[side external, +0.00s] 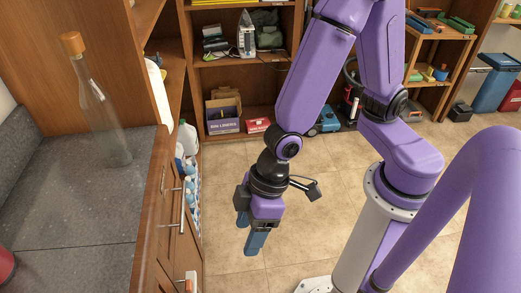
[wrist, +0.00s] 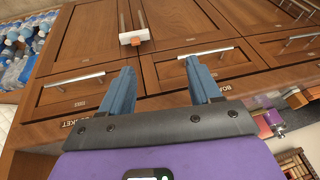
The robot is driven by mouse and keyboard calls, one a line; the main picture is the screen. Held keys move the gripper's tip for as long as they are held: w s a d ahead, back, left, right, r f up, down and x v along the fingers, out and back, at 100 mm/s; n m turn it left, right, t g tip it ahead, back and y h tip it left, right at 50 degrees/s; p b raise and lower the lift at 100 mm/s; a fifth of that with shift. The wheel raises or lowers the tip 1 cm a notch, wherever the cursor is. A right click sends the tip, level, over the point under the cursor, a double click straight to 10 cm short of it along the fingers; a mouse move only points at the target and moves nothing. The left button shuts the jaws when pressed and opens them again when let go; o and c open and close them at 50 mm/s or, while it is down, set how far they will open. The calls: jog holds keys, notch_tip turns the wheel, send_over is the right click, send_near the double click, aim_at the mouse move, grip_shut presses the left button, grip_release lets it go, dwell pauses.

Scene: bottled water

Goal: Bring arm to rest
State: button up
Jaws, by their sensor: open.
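My gripper (side external: 250,232) hangs from the purple arm over the tiled floor, to the right of the wooden counter cabinet (side external: 160,215). Its blue fingers point down in the side view. In the wrist view my gripper (wrist: 166,90) shows two blue fingers spread apart with nothing between them. Beyond them are the cabinet's drawer and door fronts (wrist: 180,25) with metal handles. A clear glass bottle (side external: 100,115) with an orange-brown cap stands upright on the grey counter, well away from my gripper.
Several bottles of water (wrist: 20,50) stand at the cabinet's side, in the wrist view's upper left. Shelves (side external: 240,70) with boxes stand at the back. Blue and red bins (side external: 495,85) are at the far right. The tiled floor (side external: 235,180) around my gripper is clear.

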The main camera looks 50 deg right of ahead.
jog(key=s+d+r+h, duration=0.1)
jog(key=d+r, duration=0.2)
jog(key=d, duration=0.4)
jog(key=s+d+r+n+h, duration=0.1)
jog(key=s+d+r, duration=0.1)
jog(key=d+r, duration=0.2)
jog(key=s+d+r+n+h, duration=0.1)
jog(key=d+r, duration=0.3)
jog(key=d, duration=0.6)
jog(key=shift+s+g+h, duration=0.3)
jog(key=shift+g+h, duration=0.1)
jog(key=shift+d, duration=0.1)
dwell(0.8)
